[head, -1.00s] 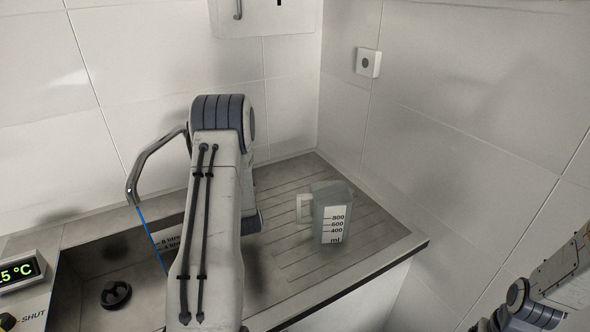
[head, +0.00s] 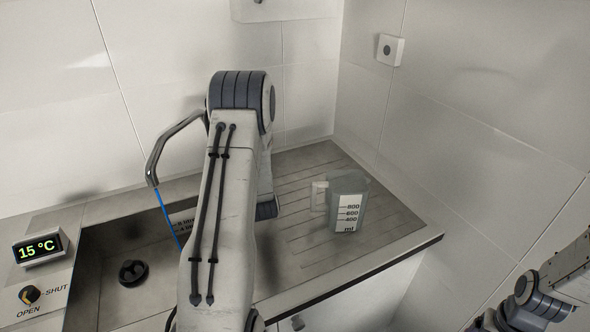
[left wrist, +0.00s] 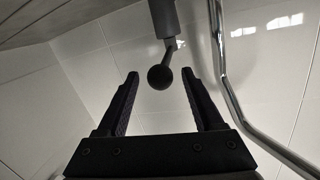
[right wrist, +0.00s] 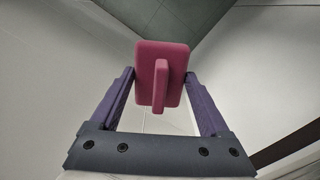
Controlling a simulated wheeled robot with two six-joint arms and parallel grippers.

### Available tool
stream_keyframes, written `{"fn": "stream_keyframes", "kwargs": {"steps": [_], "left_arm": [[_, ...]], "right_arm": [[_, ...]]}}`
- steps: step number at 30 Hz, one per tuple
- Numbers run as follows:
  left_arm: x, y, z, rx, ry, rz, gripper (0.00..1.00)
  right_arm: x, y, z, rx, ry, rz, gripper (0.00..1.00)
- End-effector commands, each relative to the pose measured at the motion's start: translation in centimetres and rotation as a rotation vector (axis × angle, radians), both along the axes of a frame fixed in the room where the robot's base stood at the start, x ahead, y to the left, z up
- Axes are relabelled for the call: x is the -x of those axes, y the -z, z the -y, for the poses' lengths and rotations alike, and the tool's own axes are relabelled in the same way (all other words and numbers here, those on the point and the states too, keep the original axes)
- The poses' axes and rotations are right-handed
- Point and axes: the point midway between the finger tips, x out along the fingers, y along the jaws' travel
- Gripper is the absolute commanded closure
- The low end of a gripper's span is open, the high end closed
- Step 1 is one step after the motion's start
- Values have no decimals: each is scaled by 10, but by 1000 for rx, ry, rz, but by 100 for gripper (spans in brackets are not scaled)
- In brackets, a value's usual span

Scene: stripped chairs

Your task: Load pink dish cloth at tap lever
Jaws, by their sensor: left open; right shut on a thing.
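The pink dish cloth (right wrist: 160,78) shows in the right wrist view as a stiff pink slab with a raised rib. My right gripper (right wrist: 161,85) is shut on it, with one finger at each side. The tap lever (left wrist: 160,77) shows in the left wrist view as a grey stem with a black ball end. My left gripper (left wrist: 159,74) is open, with the ball between and apart from its fingertips. The curved metal spout (head: 165,140) pours a thin blue stream into the sink (head: 95,250). In the head view my left arm hides the lever.
A measuring jug (head: 349,204) stands on the ribbed drainboard (head: 310,165), right of my left arm. A display reading 15 °C (head: 38,248) and an OPEN/SHUT knob (head: 31,294) are left of the sink. A black plug (head: 133,272) lies in the sink.

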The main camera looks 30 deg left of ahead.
Motion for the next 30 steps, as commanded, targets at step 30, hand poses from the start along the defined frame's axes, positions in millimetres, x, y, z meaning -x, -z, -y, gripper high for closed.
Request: {"fn": "stream_keyframes", "kwargs": {"steps": [30], "left_arm": [[71,-12,78,4,5,-2,31]], "right_arm": [[-1,13,0,0,0,0,65]]}}
